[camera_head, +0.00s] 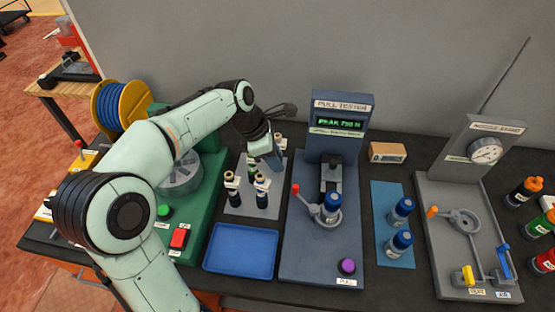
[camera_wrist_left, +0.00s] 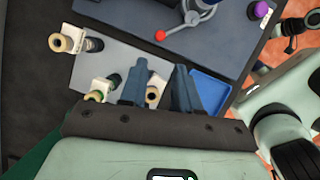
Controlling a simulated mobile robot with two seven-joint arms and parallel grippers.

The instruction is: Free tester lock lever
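The pull tester (camera_head: 322,250) stands at the middle of the table, its green display reading a peak value. Its lock lever has a red knob (camera_head: 296,188), beside a grey ring clamp around a blue-capped part (camera_head: 332,206). The red knob also shows in the left wrist view (camera_wrist_left: 160,35), with the lever running to the clamp. My left gripper (camera_head: 276,160) is left of the tester, above the grey plate, apart from the lever. In the left wrist view its two blue-grey fingers (camera_wrist_left: 160,85) are spread with nothing held between them. My right gripper is not in view.
A grey plate (camera_head: 238,207) with several dark, cream-topped parts lies under my left gripper. A blue tray (camera_head: 241,250) is in front of it. A purple button (camera_head: 347,266) sits at the tester's front. A blue mat (camera_head: 380,200) with two blue-capped parts lies to the right.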

